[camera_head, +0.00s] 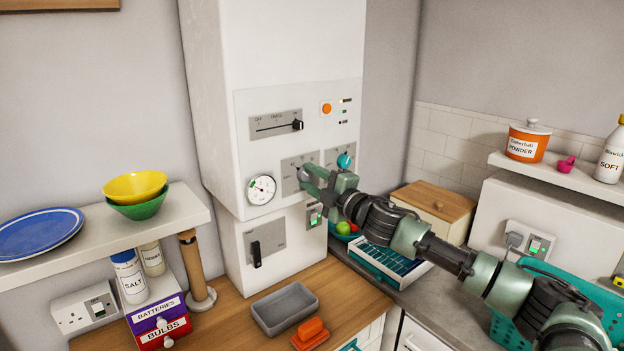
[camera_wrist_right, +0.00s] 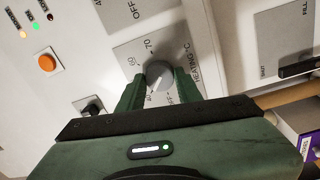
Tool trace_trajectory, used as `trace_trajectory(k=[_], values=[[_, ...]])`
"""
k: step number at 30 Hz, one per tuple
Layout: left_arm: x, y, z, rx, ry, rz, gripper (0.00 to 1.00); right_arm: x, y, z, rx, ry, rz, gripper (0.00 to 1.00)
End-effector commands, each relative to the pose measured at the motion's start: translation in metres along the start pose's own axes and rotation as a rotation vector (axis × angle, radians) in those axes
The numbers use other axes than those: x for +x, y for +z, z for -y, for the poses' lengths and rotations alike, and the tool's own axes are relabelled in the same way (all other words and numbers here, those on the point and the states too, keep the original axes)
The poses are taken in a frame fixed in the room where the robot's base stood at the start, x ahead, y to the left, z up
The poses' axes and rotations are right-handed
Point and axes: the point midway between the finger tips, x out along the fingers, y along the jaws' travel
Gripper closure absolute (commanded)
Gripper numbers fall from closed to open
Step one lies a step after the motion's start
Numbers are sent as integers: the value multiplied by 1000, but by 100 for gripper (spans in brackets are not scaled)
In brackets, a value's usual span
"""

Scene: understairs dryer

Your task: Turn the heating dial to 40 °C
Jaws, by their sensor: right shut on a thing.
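The heating dial is a round grey knob (camera_wrist_right: 158,74) on a grey plate marked "HEATING °C" in the right wrist view. A "70" shows above it, and the fingers cover part of the scale. My right gripper (camera_wrist_right: 158,88) is shut on the dial, one green finger on each side. I cannot clearly read which number the dial points to. In the head view the dial (camera_head: 303,173) is on the white boiler front (camera_head: 250,110), partly hidden by my right gripper (camera_head: 311,181). My left gripper is not in view.
A teal knob (camera_head: 345,161) sits close to the right of my gripper. A black slider (camera_head: 297,125) and orange button (camera_head: 326,108) are above, a gauge (camera_head: 261,190) is at left, and a black lever (camera_head: 257,254) is below. A grey tray (camera_head: 283,309) stands on the counter.

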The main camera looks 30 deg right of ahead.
Motion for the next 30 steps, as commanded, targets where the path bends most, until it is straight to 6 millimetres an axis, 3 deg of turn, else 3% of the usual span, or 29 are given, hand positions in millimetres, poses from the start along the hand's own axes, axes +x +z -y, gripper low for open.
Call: trace_trajectory(k=[1,3,14,24,30], values=[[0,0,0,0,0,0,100,0,0,0,0,0,-1,60],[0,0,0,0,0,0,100,0,0,0,1,0,-1,44],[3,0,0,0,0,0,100,-3,0,2,0,-1,0,44],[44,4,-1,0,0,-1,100,-52,2,9,-4,-5,0,44],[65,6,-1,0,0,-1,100,-71,4,6,-2,-2,4,44]])
